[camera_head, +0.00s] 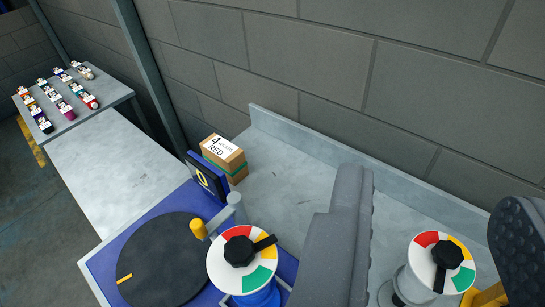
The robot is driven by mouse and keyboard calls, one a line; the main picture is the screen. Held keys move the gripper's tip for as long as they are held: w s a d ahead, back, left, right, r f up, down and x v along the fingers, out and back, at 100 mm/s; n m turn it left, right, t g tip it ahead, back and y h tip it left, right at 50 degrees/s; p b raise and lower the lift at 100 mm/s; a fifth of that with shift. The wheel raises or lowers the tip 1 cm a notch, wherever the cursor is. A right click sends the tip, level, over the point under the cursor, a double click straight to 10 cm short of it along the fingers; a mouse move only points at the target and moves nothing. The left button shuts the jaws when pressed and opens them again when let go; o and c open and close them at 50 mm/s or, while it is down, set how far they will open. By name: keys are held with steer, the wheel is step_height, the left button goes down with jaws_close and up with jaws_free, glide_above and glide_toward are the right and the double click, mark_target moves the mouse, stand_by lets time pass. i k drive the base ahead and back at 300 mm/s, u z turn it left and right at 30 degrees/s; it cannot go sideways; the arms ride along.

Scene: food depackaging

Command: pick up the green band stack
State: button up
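A stack of cardboard boxes (225,158) stands on the grey worktop near the back wall, left of the middle. A green band shows around it low down, and a white label on its top reads "4" and "RED". The blue display unit in front hides part of its lower left. My gripper (436,190) shows as two grey fingers at the lower right, set wide apart. It is open, with no object visible held between the fingers. The stack is to the left of the left finger and farther back, clear of it.
A blue unit with a black turntable (165,262) and a small display (207,179) stands before the stack. Two coloured dials (241,259) (441,262) stand at the front. A side table (112,95) holds several small items. The worktop right of the stack is clear.

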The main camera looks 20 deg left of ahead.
mark_target(228, 158)
steer(key=z, duration=2.8)
steer(key=k, duration=2)
steer(key=u, duration=1.65)
steer(key=i, duration=0.9)
steer(key=u, duration=0.05)
